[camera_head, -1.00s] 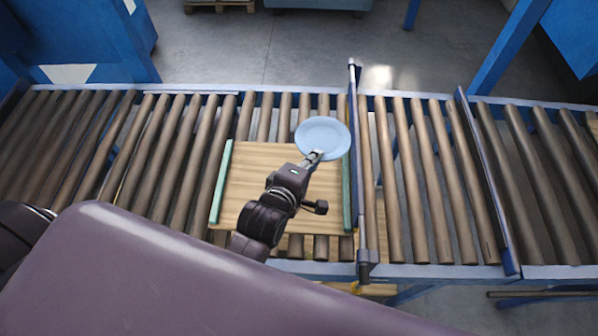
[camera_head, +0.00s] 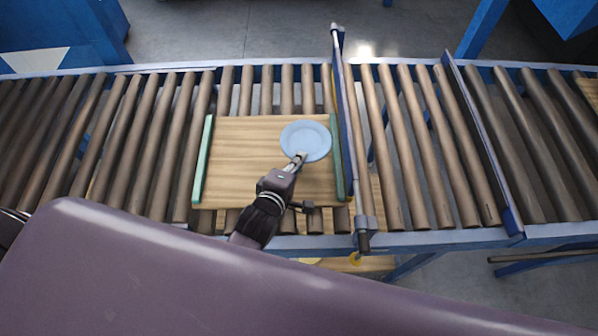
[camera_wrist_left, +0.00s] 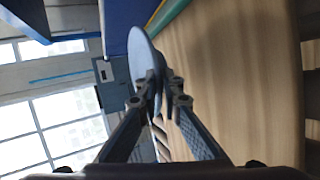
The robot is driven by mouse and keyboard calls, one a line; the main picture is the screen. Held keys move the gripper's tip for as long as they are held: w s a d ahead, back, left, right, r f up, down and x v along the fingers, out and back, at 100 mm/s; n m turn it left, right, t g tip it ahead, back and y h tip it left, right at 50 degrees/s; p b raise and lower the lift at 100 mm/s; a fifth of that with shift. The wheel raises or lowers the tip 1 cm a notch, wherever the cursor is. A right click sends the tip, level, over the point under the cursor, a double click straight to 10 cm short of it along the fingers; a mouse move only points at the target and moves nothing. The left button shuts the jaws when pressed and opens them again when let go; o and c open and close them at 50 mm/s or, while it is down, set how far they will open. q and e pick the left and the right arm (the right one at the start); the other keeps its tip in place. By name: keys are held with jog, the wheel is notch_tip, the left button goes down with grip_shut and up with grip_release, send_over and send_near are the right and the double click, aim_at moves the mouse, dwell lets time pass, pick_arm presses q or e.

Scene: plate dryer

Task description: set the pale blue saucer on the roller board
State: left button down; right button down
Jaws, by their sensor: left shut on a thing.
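The pale blue saucer (camera_head: 306,140) is over the right part of the wooden roller board (camera_head: 240,165), near its right green edge strip. My left gripper (camera_head: 299,160) is shut on the saucer's near rim. In the left wrist view the saucer (camera_wrist_left: 143,55) shows edge-on between the fingertips (camera_wrist_left: 160,88), with the board (camera_wrist_left: 240,80) to its right. A gap seems to show between saucer and board there, but I cannot tell how large it is. My right gripper is not in view.
The board lies on the conveyor rollers (camera_head: 145,150). A blue upright barrier with a metal rod (camera_head: 345,110) stands just right of the board. More rollers (camera_head: 430,150) run beyond it. The left part of the board is bare.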

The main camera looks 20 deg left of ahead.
aim_at(299, 175)
pick_arm(q)
jog(key=shift+f+b, duration=2.15)
jog(key=shift+r, duration=0.1)
jog(key=c, duration=2.4)
grip_release()
jog(key=b+v, duration=0.1)
jog(key=v, duration=1)
jog(key=shift+s+r, duration=0.25)
jog(key=shift+s, duration=0.2)
